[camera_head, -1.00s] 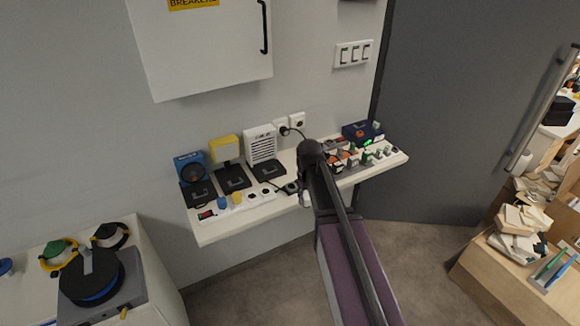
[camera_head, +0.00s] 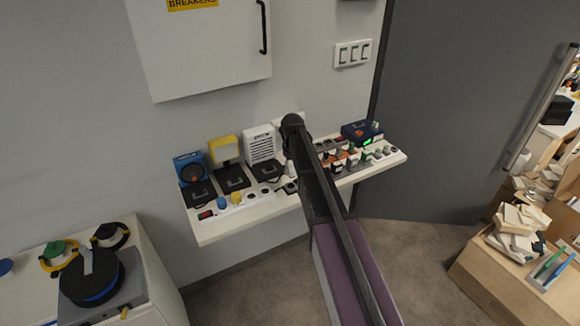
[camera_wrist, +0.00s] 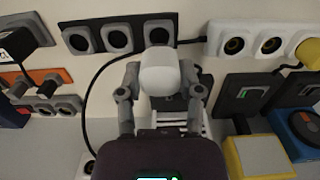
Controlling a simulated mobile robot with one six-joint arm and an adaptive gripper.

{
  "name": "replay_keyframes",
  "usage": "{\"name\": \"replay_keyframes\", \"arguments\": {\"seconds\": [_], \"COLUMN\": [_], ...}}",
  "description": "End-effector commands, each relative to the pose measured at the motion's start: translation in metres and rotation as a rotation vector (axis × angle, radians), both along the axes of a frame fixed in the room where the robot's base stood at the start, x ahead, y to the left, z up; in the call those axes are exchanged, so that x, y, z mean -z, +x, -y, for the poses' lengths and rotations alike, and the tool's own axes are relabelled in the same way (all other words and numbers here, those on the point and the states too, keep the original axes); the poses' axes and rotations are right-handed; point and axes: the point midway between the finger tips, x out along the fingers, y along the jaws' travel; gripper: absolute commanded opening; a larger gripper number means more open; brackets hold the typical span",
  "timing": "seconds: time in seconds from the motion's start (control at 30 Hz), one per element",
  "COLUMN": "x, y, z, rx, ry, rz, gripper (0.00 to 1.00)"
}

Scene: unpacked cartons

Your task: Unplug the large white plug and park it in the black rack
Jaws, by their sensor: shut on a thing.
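The large white plug (camera_wrist: 160,72) is between the two grey fingers of my gripper (camera_wrist: 158,84) in the wrist view, and the fingers are shut on it. What lies directly under the plug is hidden. The black rack (camera_wrist: 84,25) with three grey round openings is just above the plug in the wrist view. In the head view a small part of the rack (camera_head: 291,188) shows at the shelf's front, beside my arm. My arm covers most of the gripper there, with a bit of the white plug (camera_head: 290,169) showing below the wrist.
A white socket strip (camera_wrist: 252,32) with a yellow plug (camera_wrist: 309,53) is right of the rack in the wrist view; an orange strip (camera_wrist: 66,74) is left. A black cable (camera_wrist: 88,92) loops around my gripper. A white heater (camera_head: 262,145) and yellow lamp (camera_head: 224,149) stand along the wall.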

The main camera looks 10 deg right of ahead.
Motion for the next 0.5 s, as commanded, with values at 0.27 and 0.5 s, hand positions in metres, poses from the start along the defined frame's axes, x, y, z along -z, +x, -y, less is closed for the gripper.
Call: {"name": "replay_keyframes", "arguments": {"seconds": [0.27,0.5], "x": [-0.0005,-0.0005], "y": [0.0133,0.0129], "z": [-0.0026,-0.0031], "rx": [0.000,-0.001], "ry": [0.000,0.000], "rz": [0.000,0.000], "gripper": [0.00,0.00]}}
